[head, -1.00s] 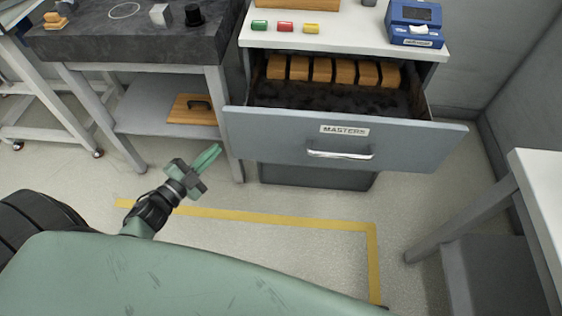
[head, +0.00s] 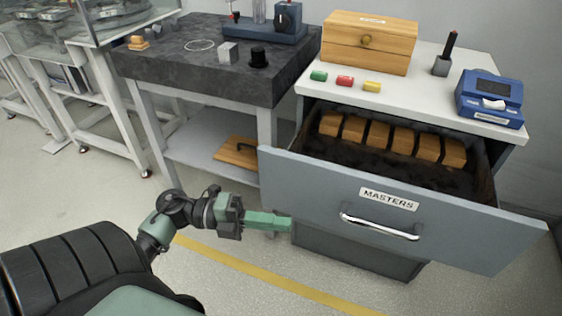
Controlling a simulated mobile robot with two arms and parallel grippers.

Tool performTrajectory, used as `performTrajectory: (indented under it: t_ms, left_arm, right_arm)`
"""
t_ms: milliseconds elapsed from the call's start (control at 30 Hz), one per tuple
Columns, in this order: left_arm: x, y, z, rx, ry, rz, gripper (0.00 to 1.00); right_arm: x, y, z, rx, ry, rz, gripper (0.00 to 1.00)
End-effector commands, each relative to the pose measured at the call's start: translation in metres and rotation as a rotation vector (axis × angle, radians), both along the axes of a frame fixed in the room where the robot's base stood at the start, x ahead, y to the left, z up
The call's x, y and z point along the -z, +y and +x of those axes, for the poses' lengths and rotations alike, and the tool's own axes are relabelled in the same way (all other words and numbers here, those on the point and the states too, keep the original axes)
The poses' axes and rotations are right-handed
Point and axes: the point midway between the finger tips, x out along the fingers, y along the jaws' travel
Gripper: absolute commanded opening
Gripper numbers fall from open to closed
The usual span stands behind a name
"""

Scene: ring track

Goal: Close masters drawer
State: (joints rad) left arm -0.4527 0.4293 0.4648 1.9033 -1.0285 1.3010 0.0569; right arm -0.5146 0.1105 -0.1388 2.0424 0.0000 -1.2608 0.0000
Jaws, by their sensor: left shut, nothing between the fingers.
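The masters drawer (head: 310,180) is a grey drawer pulled well out of its cabinet. Its front carries a "MASTERS" label (head: 389,199) and a silver bar handle (head: 380,228). Inside, a row of several wooden blocks (head: 378,135) stands toward the back on a dark lining. My left gripper (head: 288,222) is shut and empty, with its green fingers pointing right, near the lower left part of the drawer front. I cannot tell whether the fingertips touch it. My right gripper is not in view.
The white cabinet top (head: 425,85) holds a wooden box (head: 368,45), a blue device (head: 490,98) and small coloured pieces. A dark stone-topped table (head: 190,62) stands to the left, with a wooden board (head: 236,151) on its shelf. Floor with a yellow line (head: 270,278) lies in front.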

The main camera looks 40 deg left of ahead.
Motion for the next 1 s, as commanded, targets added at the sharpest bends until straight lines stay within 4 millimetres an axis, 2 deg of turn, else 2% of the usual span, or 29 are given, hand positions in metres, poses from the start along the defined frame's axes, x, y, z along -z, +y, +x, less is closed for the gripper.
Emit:
performTrajectory:
  t_ms: [100, 300, 400, 600, 1000]
  left_arm:
    - [-0.001, -0.024, 0.014, 0.001, -0.004, -0.006, 0.00]
    - [-0.002, -0.060, 0.035, -0.001, -0.004, -0.005, 0.00]
    - [0.000, -0.053, 0.052, -0.004, -0.004, -0.002, 0.00]
    - [0.000, -0.048, 0.069, -0.002, -0.001, -0.003, 0.00]
    - [0.000, -0.047, 0.072, -0.002, 0.001, -0.003, 0.00]
  right_arm:
    - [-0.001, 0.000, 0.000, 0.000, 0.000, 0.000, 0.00]
    - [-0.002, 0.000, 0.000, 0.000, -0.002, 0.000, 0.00]
    - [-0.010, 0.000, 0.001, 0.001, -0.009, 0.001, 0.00]
    - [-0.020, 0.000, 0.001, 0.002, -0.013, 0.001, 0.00]
    - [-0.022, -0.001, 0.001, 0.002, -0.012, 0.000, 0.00]
